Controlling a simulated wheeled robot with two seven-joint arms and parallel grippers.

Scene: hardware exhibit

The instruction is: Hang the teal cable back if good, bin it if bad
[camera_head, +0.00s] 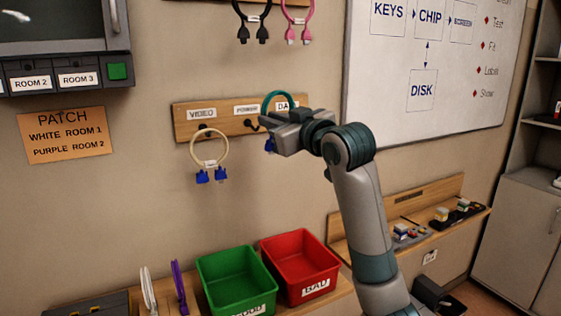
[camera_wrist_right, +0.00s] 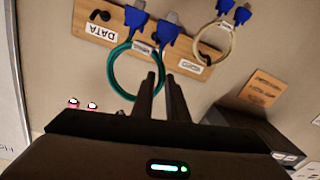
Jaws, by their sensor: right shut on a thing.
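The teal cable (camera_head: 272,97) is a loop held up in front of the wooden hook board (camera_head: 183,131). In the right wrist view, which is upside down, the teal cable (camera_wrist_right: 113,75) has two blue plugs (camera_wrist_right: 168,27). My right gripper (camera_wrist_right: 161,76) is shut on the teal cable. In the head view my right gripper (camera_head: 268,132) covers part of the cable and the DATA label. The board carries VIDEO, POWER and DATA labels. The hook by DATA (camera_wrist_right: 100,15) looks bare. Whether the cable touches a hook I cannot tell. My left gripper is not in view.
A cream cable (camera_head: 193,143) with blue plugs hangs under VIDEO. A green GOOD bin (camera_head: 238,285) and a red BAD bin (camera_head: 302,264) stand on the ledge below. White and purple cables (camera_head: 180,288) stand left of them. A whiteboard (camera_head: 437,66) is at right.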

